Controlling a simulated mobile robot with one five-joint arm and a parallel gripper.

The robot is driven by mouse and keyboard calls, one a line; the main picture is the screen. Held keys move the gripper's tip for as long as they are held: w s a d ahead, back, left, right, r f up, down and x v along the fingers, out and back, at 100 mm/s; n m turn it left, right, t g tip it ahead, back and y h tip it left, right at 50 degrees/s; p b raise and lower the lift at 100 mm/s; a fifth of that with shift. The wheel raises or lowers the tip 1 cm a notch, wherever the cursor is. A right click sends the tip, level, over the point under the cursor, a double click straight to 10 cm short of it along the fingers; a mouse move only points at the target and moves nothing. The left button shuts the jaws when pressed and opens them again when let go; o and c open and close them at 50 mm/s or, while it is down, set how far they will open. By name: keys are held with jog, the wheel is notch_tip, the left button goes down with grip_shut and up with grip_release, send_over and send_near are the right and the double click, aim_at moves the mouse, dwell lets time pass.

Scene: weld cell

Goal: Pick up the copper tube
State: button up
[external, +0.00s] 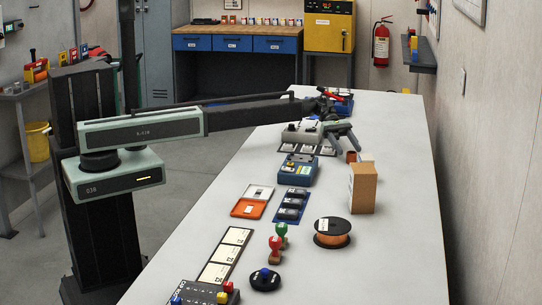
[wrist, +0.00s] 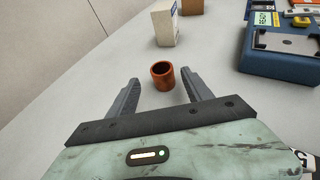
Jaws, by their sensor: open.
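The copper tube (wrist: 163,77) is a short orange-brown hollow piece standing upright on the table in the wrist view. My gripper (wrist: 159,86) is open, and the tube stands between and slightly beyond the fingertips, apart from both fingers. In the external view my gripper (external: 348,138) reaches over the far half of the table.
A cardboard box (external: 362,188) stands close to the tube. A blue device (external: 298,170) sits to its left, and a wire spool (external: 333,232) lies nearer the camera. In the wrist view a white box (wrist: 164,24) stands beyond the tube. The table's right side is clear.

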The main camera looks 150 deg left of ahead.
aim_at(354, 157)
jog(key=b+x, duration=0.2)
jog(key=x, duration=0.5)
jog(key=shift+w+d+r, duration=0.1)
jog(key=shift+w+d, duration=0.05)
jog(key=shift+d, duration=0.1)
jog(key=shift+r, duration=0.1)
grip_shut()
